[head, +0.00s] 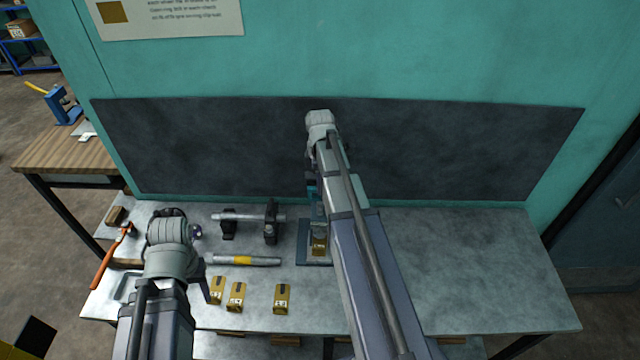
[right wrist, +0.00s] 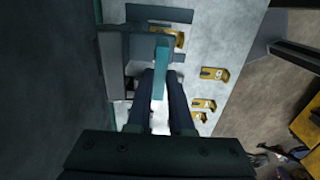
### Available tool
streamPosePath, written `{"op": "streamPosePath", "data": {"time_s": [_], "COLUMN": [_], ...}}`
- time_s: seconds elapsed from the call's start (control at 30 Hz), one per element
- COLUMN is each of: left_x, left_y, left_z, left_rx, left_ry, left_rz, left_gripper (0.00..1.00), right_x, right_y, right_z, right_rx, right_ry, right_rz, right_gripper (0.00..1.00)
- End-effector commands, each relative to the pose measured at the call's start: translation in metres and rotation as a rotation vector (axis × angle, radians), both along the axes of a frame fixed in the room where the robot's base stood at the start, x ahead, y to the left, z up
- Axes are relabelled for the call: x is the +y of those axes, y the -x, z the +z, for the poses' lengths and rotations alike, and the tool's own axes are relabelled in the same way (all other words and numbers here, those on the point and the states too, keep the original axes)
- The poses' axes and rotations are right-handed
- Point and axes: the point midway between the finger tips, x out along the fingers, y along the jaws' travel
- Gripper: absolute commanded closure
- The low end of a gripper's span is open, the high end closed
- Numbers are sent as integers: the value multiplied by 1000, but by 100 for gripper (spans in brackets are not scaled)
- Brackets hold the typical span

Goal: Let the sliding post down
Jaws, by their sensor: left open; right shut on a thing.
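A small dark grey stand (head: 303,256) with a teal upright piece, which I take as the sliding post (head: 312,188), stands on the bench near its back middle. My right arm covers much of it in the head view. In the right wrist view my right gripper (right wrist: 163,84) is shut on the teal post (right wrist: 161,60), with a dark finger on each side. A yellow block (head: 319,244) sits at the stand's base, below the post; it also shows in the right wrist view (right wrist: 168,37). My left gripper (head: 198,256) is open over the bench's left part, mostly hidden by its wrist.
Several yellow blocks (head: 282,298) stand along the bench's front. A grey rod with a yellow band (head: 246,260) and a rod on black supports (head: 240,217) lie left of the stand. An orange-handled hammer (head: 108,262) is far left. The bench's right half (head: 460,265) is clear.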

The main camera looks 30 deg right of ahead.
Motion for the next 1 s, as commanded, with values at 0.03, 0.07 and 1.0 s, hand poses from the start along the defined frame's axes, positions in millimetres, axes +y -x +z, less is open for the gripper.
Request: {"op": "streamPosePath", "data": {"time_s": [0.03,0.07,1.0], "left_x": [0,0,0], "left_y": [0,0,0], "left_z": [0,0,-31], "left_rx": [0,0,-1], "left_ry": [0,0,-1], "left_rz": [0,0,-2], "left_gripper": [50,50,50], "right_x": [0,0,0], "right_y": [0,0,0], "right_z": [0,0,-32], "right_rx": [0,0,1], "right_ry": [0,0,-1], "right_rz": [0,0,0], "right_gripper": [100,100,54]}}
